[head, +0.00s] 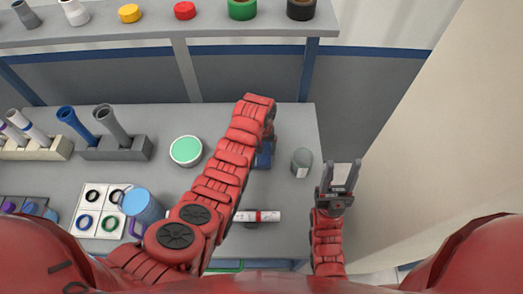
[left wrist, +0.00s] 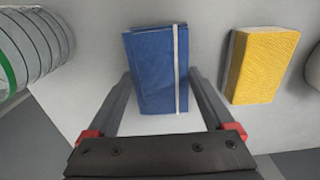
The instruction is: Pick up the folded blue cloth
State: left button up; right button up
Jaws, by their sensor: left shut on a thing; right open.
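The folded blue cloth (left wrist: 156,70) lies on the grey table in the left wrist view, with a pale band along its right side. My left gripper (left wrist: 161,84) has one finger on each side of the cloth's near part and is shut on it. In the head view, only a bit of the blue cloth (head: 264,157) shows beside my left forearm, which hides the rest and the left gripper. My right gripper (head: 340,178) is open and empty, off the table's right edge.
A yellow sponge (left wrist: 264,65) lies right of the cloth in the left wrist view. A grey-green cup (head: 301,163) stands near the table's right edge. A shelf (head: 150,27) spans the back.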

aim_at(259, 155)
pick_arm(q)
jog(key=shift+w+r+b, duration=0.1)
jog(key=shift+r+b, duration=0.35)
jog(key=shift+r, duration=0.1)
jog(key=shift+r+b, duration=0.65)
jog(key=shift+s+a+r, duration=0.2)
jog(key=shift+s+a, duration=0.05)
jog(key=shift+s, duration=0.2)
jog(key=shift+s+a+r, duration=0.15)
jog(key=shift+s+a, duration=0.1)
jog(key=shift+s, duration=0.2)
jog(key=s+p, duration=0.1)
jog(key=s+a+r+p, duration=0.1)
jog(key=s+p, duration=0.1)
jog(key=p, duration=0.1)
jog(key=shift+s+a+r, duration=0.15)
jog(key=shift+a+r, duration=0.1)
jog(key=shift+a, duration=0.05)
jog(key=s+a+p, duration=0.1)
jog(key=s, duration=0.1)
jog(key=s+a+p, duration=0.1)
jog(key=s+p, duration=0.1)
jog(key=s, duration=0.1)
jog(key=s+a+p, duration=0.2)
jog(key=shift+s, duration=0.35)
jog(key=shift+s+a+p, duration=0.35)
jog(key=shift+s+a, duration=0.05)
jog(key=shift+s, duration=0.4)
